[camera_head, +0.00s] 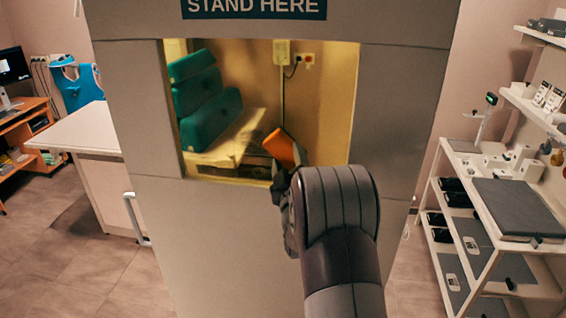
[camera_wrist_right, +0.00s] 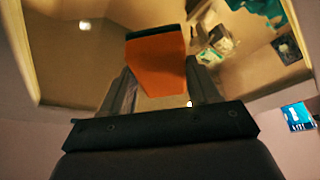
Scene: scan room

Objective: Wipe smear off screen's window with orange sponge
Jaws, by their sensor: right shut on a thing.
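The screen (camera_head: 410,110) is a tall grey panel with a yellowish window (camera_head: 338,110) in its upper part. The window also fills much of the right wrist view (camera_wrist_right: 75,65). I cannot make out a distinct smear on it. The orange sponge (camera_head: 280,148) is in front of the window's lower right part. My right gripper (camera_head: 284,180) is shut on the sponge, partly hidden behind my own wrist. In the right wrist view the sponge (camera_wrist_right: 157,65), with a dark edge at its far end, is between the two fingers. I cannot tell whether it touches the glass. My left gripper is not in view.
Teal cushions (camera_head: 205,95) and a wall box (camera_head: 282,52) show through the window. A white-topped counter (camera_head: 90,128) stands at the left of the screen. A white shelf rack (camera_head: 470,240) with a grey pad stands at the right. Open floor (camera_head: 60,240) shows at the lower left.

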